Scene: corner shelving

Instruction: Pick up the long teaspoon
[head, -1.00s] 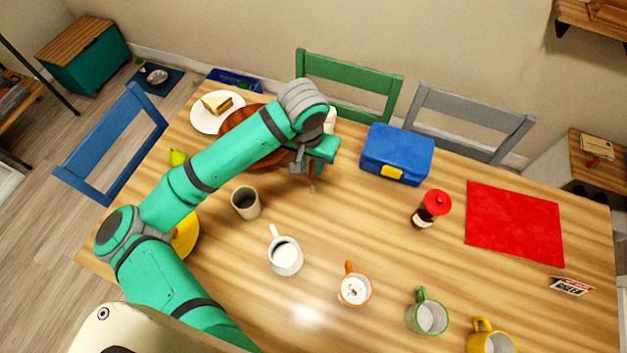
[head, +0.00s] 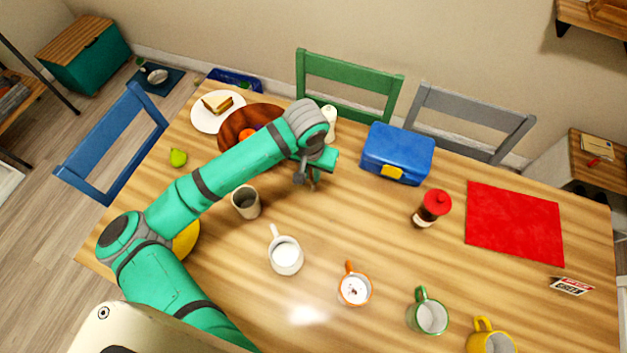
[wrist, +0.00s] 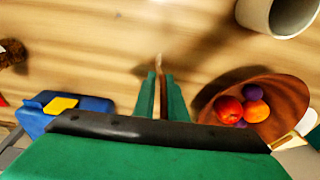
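The teaspoon looks like a thin, narrow piece (wrist: 158,62) lying on the table, its pale end just past my fingertips in the wrist view. Its darker length seems to run back between the fingers, and the rest is hidden. My gripper (wrist: 160,80) points down at the table with its two green fingers on either side of it, a narrow gap between them. In the head view my gripper (head: 313,184) is low over the table, left of the blue lunch box, and the spoon is too small to make out.
A brown bowl of fruit (head: 230,132), a white bottle (head: 330,122) and a grey-beige cup (head: 246,202) stand near my arm. The blue lunch box (head: 397,152) is to the right. Several mugs, including a white one (head: 286,256), stand in front.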

